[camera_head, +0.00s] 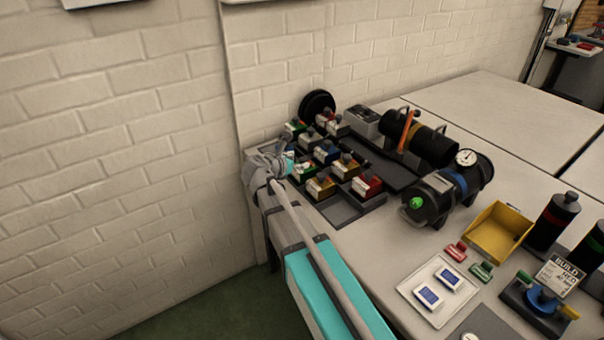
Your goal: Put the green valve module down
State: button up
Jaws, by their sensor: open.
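A green valve module (303,169) with a dark knob sits at the left front of a dark rack (338,209), among several other modules. A second module with green on it (295,127) stands at the back left of the rack. My gripper (286,163) is at the rack's left edge, right beside the nearer green module. It is open, but its fingertips are small and partly hidden, so I cannot tell whether they touch the module.
Red (368,186), yellow (320,187) and blue (326,152) modules crowd the rack. Black cylinders (447,190) lie to the right. A yellow bin (497,232) and white tray (438,290) stand nearer. A brick wall (130,150) is close on the left. The front rack slot is bare.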

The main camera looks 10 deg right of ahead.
aim_at(302, 160)
jog(key=shift+b+x, duration=0.55)
jog(key=shift+x, duration=1.4)
jog(key=shift+a+r, duration=0.1)
grip_shut()
